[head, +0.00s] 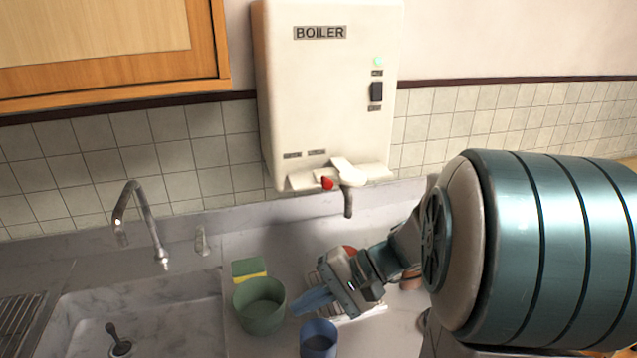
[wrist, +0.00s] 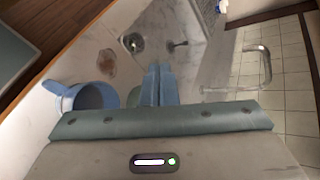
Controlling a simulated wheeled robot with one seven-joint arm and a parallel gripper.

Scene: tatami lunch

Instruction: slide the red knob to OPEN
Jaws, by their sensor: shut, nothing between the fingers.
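The red knob (head: 327,183) sits on the lower ledge of the white boiler (head: 330,100), between two small labels and a white lever (head: 347,170). The label wording is too small to read. My gripper (head: 303,303) is low over the counter, well below the knob and apart from it, pointing left. Its blue fingers are together and hold nothing; they also show in the wrist view (wrist: 159,84). The knob and boiler are not in the wrist view.
A sponge (head: 249,269) lies behind the bowl. A curved faucet (head: 140,205) and sink (head: 150,318) are at left. The boiler's spout (head: 348,203) hangs below its ledge.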

